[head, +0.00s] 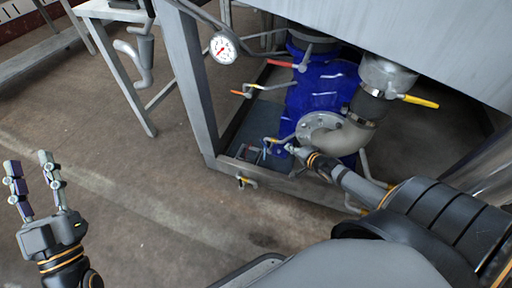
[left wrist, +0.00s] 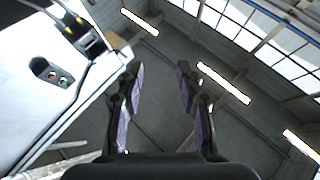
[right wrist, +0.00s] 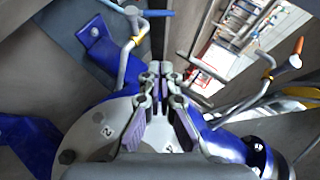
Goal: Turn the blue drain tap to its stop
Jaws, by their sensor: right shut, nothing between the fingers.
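The blue drain tap (head: 267,151) is a small lever low on the pipework under the grey machine. In the right wrist view its blue handle (right wrist: 152,13) points right from a bent metal stem with a yellow ring, at the upper left. My right gripper (head: 290,149) is shut and empty beside the flange, just right of the tap. In the right wrist view its closed fingertips (right wrist: 160,69) are below the blue handle, apart from it in the picture. My left gripper (head: 28,160) is open and empty over bare floor; its spread fingers also show in the left wrist view (left wrist: 160,68).
A blue pump body (head: 320,88) with a round metal flange (head: 318,127) and pipe elbow crowds my right gripper. An orange-tipped lever (right wrist: 297,48) is at the right. Red (head: 280,64) and yellow (head: 420,102) levers stand higher. The frame leg (head: 190,80) is left of these; open floor lies beyond.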

